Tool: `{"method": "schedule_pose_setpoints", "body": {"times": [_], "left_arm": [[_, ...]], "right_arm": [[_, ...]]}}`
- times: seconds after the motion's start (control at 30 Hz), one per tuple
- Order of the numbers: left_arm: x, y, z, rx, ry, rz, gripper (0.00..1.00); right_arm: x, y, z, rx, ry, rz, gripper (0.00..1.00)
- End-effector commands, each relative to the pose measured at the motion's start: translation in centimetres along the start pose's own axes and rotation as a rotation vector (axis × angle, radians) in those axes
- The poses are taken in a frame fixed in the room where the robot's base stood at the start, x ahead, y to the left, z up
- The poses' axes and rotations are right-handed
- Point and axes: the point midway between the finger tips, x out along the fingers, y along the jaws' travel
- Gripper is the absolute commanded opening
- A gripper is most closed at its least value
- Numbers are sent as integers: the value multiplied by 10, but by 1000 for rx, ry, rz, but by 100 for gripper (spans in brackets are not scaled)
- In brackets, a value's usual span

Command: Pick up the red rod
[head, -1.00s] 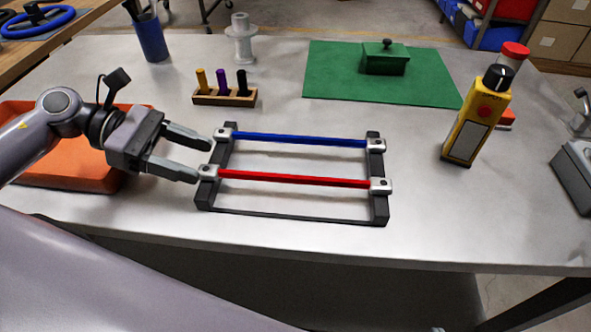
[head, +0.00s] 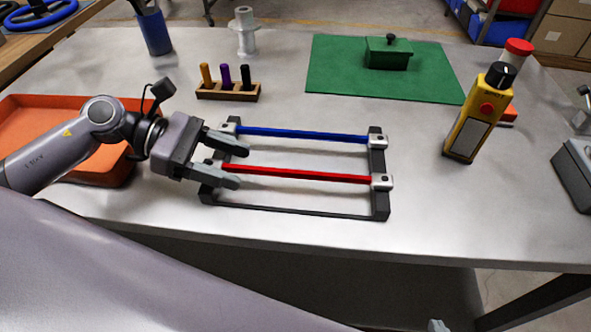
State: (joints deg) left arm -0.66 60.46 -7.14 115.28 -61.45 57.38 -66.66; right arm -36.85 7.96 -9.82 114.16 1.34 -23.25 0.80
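The red rod (head: 300,174) lies across the near part of a dark frame, its ends at metal clamp blocks. The blue rod (head: 305,134) lies parallel behind it on the same frame (head: 300,212). My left gripper (head: 244,166) is open and empty at the rods' left end. In the picture, one finger lies between the two rods and the other just in front of the red rod; its height above the rod is unclear. The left fingers hide part of the left clamps. A small grey tip, seemingly of my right gripper (head: 438,325), shows at the bottom edge.
An orange tray (head: 25,110) is at left, under my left arm. A wooden block with several coloured pegs (head: 229,92) stands behind the frame. A yellow control box (head: 473,125) stands at right. A green mat (head: 330,75) lies at back.

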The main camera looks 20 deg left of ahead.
Motion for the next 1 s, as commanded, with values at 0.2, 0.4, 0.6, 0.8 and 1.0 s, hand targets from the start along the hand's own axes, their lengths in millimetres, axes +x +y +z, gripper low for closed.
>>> {"method": "schedule_pose_setpoints", "body": {"times": [0.2,0.4,0.6,0.8,1.0], "left_arm": [[0,0,0,0,1,0,0],[0,0,0,0,-1,0,0],[-3,0,6,2,0,1,0],[-14,0,32,6,1,1,0],[-37,0,88,12,1,3,0]], "right_arm": [[0,2,0,-5,-1,1,0],[0,2,0,-9,-2,1,0],[0,2,-1,-9,-1,1,0],[-1,2,-2,-9,2,1,0],[-1,2,-3,-9,3,1,0]]}}
